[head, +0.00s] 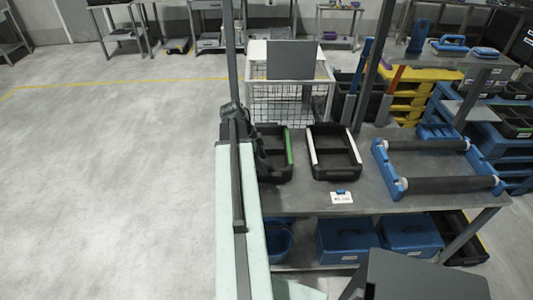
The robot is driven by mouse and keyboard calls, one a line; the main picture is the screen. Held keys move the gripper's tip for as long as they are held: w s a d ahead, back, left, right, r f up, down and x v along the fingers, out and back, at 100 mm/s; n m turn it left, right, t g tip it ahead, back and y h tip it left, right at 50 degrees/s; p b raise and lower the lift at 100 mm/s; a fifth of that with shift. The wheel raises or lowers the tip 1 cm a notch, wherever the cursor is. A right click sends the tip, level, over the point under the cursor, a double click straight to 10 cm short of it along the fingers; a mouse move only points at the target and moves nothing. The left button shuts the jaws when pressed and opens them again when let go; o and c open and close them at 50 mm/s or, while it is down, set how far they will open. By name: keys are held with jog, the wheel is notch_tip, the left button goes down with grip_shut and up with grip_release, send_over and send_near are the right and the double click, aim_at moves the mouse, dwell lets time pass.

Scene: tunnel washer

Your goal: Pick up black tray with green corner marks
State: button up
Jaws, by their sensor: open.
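The black tray with green corner marks (277,174) sits on the grey workbench. A green strip shows along its right side, and its left side is partly hidden behind my arm. A second black tray (337,173), with white side strips, stands just to its right. My gripper (257,150) is dark and seen from behind at the end of my pale arm. It is open and overlaps the left edge of the green-marked tray in the picture. I cannot tell whether it touches the tray.
A blue frame with black rollers (440,165) stands on the bench's right. A small white label card (341,197) lies in front of the trays. Blue boxes (346,240) fill the shelf below. A wire cage cart (290,95) stands behind. The floor (110,180) at left is clear.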

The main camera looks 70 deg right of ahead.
jog(key=b+x, duration=0.1)
jog(key=x, duration=0.1)
jog(key=b+x, duration=0.4)
jog(key=shift+w+f, duration=0.15)
jog(key=shift+f, duration=0.25)
jog(key=shift+r, duration=0.2)
grip_shut()
